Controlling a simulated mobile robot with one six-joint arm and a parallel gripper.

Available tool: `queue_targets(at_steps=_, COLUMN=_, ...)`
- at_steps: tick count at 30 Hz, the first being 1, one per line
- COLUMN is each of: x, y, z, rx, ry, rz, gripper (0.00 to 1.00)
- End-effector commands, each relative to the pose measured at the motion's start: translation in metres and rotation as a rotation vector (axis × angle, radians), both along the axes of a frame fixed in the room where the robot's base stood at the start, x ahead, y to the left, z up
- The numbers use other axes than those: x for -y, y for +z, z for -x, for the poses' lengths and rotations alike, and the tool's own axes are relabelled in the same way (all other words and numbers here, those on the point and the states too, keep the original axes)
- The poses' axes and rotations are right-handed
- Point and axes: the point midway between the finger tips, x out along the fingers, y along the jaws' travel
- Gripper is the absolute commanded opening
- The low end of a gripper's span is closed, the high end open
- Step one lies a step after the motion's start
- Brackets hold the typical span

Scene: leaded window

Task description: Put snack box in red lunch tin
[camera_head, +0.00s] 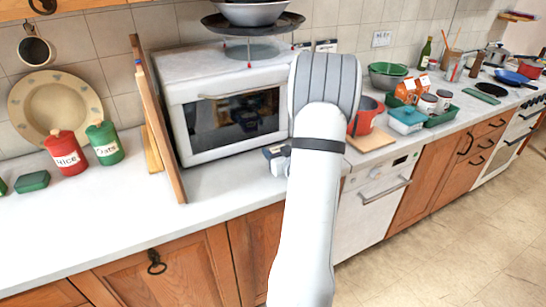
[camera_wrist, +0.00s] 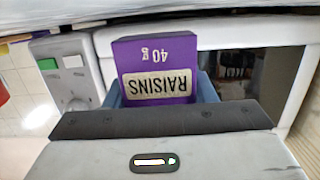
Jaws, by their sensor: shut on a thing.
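The snack box is a purple RAISINS box (camera_wrist: 160,55), upside down in the wrist view, with a cream label and "40g" on it. My gripper (camera_wrist: 162,94) is shut on it, with blue finger parts showing at both sides of the box. In the head view my gripper (camera_head: 277,155) is mostly hidden behind my own arm, in front of the microwave's right side. The box cannot be made out there. I cannot make out a red lunch tin for sure; a red container (camera_head: 364,120) stands on the counter right of my arm.
A white microwave (camera_head: 190,95) stands behind my gripper, with a wooden board (camera_head: 155,125) upright at its left. Red (camera_head: 66,153) and green (camera_head: 104,143) canisters stand further left. Cartons, jars and a blue-lidded tub (camera_head: 406,118) crowd the right. The front counter (camera_head: 130,205) is clear.

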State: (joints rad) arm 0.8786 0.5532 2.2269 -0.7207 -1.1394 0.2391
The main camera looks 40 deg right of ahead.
Motion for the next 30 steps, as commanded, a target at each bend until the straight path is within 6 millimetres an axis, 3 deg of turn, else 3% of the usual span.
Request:
queue_targets(at_steps=4, x=0.002, y=-0.014, z=0.001, rx=0.000, ry=-0.005, rz=0.000, gripper=0.28)
queue_targets(at_steps=17, x=0.003, y=-0.020, z=0.002, rx=0.001, ry=-0.006, rz=0.001, gripper=0.28)
queue_targets(at_steps=18, x=0.003, y=-0.018, z=0.002, rx=0.001, ry=-0.006, rz=0.001, gripper=0.54)
queue_targets(at_steps=25, x=0.003, y=-0.018, z=0.002, rx=0.001, ry=-0.006, rz=0.000, gripper=0.72)
queue_targets(at_steps=30, x=0.003, y=-0.018, z=0.002, rx=0.001, ry=-0.006, rz=0.000, gripper=0.72)
